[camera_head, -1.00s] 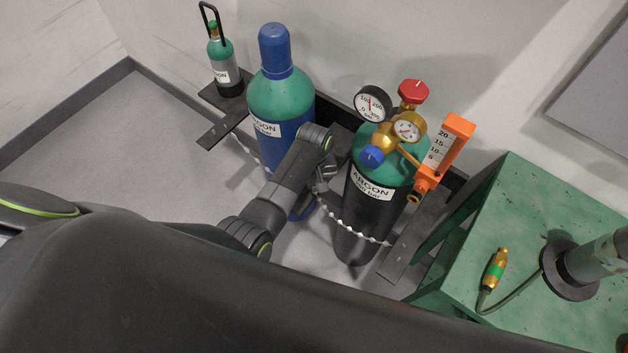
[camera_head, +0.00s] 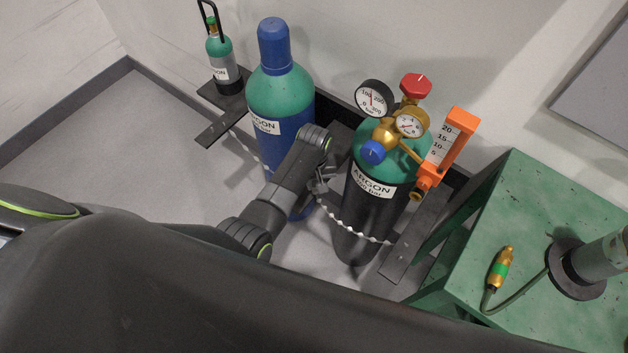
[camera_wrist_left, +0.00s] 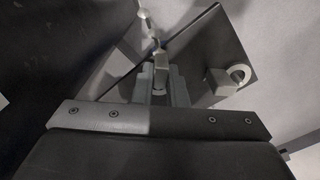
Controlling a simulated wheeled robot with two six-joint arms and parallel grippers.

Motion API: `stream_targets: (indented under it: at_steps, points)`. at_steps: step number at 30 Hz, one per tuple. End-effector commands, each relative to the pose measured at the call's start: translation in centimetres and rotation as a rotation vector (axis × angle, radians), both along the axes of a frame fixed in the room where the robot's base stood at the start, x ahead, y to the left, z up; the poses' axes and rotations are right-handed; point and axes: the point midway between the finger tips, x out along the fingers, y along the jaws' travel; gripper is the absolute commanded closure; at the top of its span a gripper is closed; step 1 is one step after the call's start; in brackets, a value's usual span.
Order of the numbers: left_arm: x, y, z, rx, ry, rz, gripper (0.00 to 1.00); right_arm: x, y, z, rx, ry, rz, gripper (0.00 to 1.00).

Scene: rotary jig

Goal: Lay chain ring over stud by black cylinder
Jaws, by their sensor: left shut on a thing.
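The black cylinder (camera_head: 368,210) with a green shoulder stands upright right of the blue cylinder (camera_head: 282,150). My left gripper (camera_head: 318,188) is between them, shut on the chain's end. The pale chain (camera_head: 362,232) sags from it across the front of the black cylinder to the dark bracket on the right. In the left wrist view, my left fingers (camera_wrist_left: 160,82) close on a small grey piece, with chain links (camera_wrist_left: 146,16) running up from it. A pale round part (camera_wrist_left: 240,73) beside a small block sits on a dark plate (camera_wrist_left: 195,50), apart from the fingers. The stud cannot be told clearly. My right gripper is not in view.
Gauges and an orange flowmeter (camera_head: 446,148) top the black cylinder. A green bench (camera_head: 530,210) stands close on the right. Floor at left is clear.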

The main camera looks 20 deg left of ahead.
Motion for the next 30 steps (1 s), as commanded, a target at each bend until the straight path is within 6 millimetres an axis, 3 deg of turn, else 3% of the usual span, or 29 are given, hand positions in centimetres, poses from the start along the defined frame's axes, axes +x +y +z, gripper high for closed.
stream_targets:
  at_steps: [6, 7, 13, 23, 30]
  points:
    - [0.0, 0.0, -0.5, 0.0, 0.0, 0.0, 1.0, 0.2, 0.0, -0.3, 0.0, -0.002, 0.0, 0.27]
    - [0.0, 0.0, -0.5, 0.0, 0.0, 0.0, 0.86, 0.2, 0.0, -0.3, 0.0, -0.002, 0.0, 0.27]
    - [0.0, 0.0, -0.4, 0.0, 0.0, 0.0, 0.62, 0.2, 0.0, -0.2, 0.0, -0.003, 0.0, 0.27]
    - [0.0, 0.0, -0.1, 0.0, -0.001, 0.0, 0.62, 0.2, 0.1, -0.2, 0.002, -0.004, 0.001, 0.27]
    - [0.1, 0.0, 3.2, -0.001, -0.004, 0.0, 0.62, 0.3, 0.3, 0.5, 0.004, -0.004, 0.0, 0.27]
